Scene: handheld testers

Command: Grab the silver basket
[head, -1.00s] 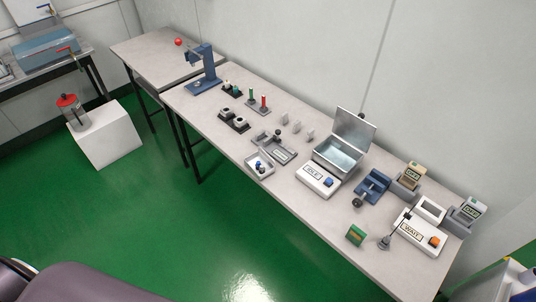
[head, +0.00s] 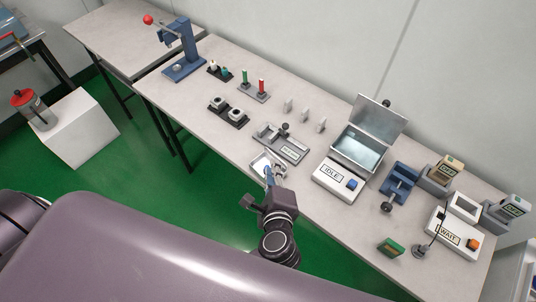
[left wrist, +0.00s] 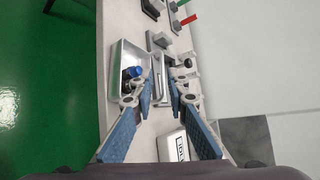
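The small silver basket (head: 257,163) sits near the front edge of the long table in the head view, partly covered by my left gripper. My left gripper (head: 269,178) comes in from the front over it. In the left wrist view the open-topped basket (left wrist: 122,58) lies ahead and slightly left, with a blue-capped small part inside. The left gripper's fingers (left wrist: 161,92) are apart, with the basket's right side near the gap between the tips. Whether they touch it I cannot tell. My right gripper is not in view.
A grey fixture tray (head: 282,142) lies just behind the basket. An open metal box (head: 358,148) stands behind the IDLE unit (head: 338,180) to the right. A green block (head: 391,247) and the WAIT unit (head: 452,236) are farther right. Black sockets (head: 229,111) stand left.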

